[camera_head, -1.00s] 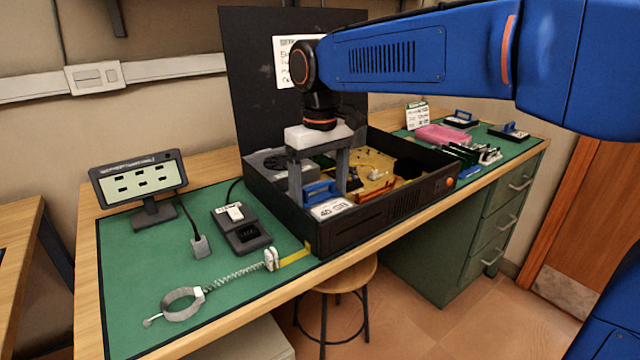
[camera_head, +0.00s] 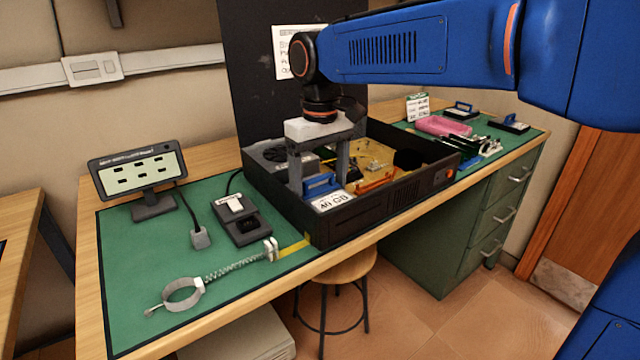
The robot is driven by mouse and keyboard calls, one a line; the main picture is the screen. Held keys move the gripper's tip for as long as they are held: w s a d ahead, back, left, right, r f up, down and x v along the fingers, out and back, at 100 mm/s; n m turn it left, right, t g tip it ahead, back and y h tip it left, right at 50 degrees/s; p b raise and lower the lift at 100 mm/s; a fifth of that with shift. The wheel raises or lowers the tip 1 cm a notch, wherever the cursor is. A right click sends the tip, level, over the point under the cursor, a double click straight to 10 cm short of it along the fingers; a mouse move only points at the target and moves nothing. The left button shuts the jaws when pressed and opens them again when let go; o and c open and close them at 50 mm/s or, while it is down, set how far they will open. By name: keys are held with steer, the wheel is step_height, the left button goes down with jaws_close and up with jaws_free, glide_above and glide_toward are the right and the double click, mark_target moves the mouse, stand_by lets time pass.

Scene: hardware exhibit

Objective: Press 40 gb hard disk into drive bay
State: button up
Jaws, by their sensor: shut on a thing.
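The 40 GB hard disk (camera_head: 332,201) has a white label reading 40 GB and a blue handle (camera_head: 322,184). It sits at the front left corner of the open black computer case, where the drive bay would be; the bay itself is hidden. My gripper (camera_head: 321,182) points straight down over it, with its grey fingers on both sides of the blue handle, shut on it. I cannot tell how deep the disk sits. The case (camera_head: 372,218) stands on the green mat with its side panel upright behind.
A small display (camera_head: 138,178), a black dock (camera_head: 240,219) and a coiled wrist strap (camera_head: 182,294) lie at left.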

steer(key=shift+f, duration=0.5)
stand_by(0.4)
steer(key=o, duration=0.9)
steer(key=shift+f, duration=0.1)
steer(key=shift+s, duration=0.1)
steer(key=shift+c, duration=1.3)
steer(key=shift+o, duration=0.2)
steer(key=shift+r, duration=0.8)
steer(key=shift+r, duration=1.6)
steer(key=shift+o, duration=0.7)
steer(key=shift+r, duration=1.3)
